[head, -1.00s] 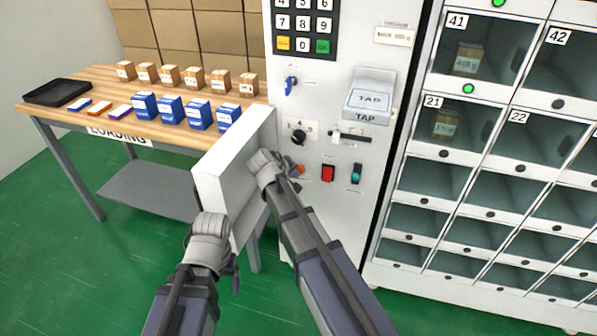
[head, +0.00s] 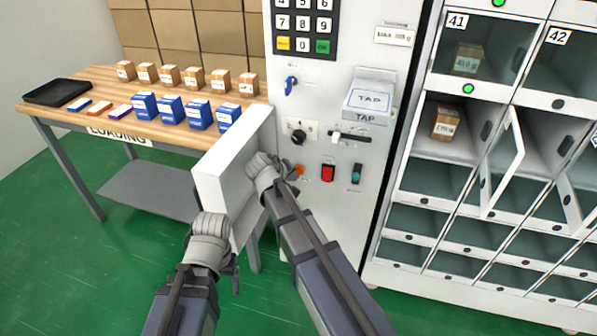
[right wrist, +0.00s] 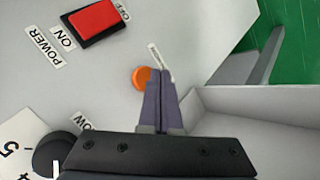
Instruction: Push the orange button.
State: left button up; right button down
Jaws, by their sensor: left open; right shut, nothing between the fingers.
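The orange button (head: 299,170) is on the white machine panel, left of the red power switch, and is partly covered by my right gripper in the head view. In the right wrist view the orange button (right wrist: 140,77) is just left of my right gripper's fingertips (right wrist: 159,72). Those fingers are shut with nothing between them. They are beside the button in the picture; I cannot tell whether they touch it. My left gripper (head: 212,220) is open at lower left, in front of the white box-like bin; its fingers are hardly visible.
The white bin (head: 209,178) juts from the panel beside my right gripper. The red switch (head: 328,173) and black knob (head: 298,137) are close by.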

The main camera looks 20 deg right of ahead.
jog(key=s+a, duration=0.2)
jog(key=s, duration=0.2)
jog(key=shift+s+a, duration=0.1)
jog(key=shift+a, duration=0.3)
dwell(1.5)
jog(key=s+a+r+g+y+p, duration=0.2)
jog(key=s+a+r+p, duration=0.4)
jog(key=s+p, duration=0.5)
jog(key=s+a+r+g+y+p, duration=0.3)
jog(key=s+a+r+g+p, duration=0.1)
jog(key=s+r+p, duration=0.6)
jog(key=shift+s+a+r+n+p, duration=0.25)
jog(key=shift+s+a+n+p, duration=0.05)
jog(key=shift+s+a+p, duration=0.6)
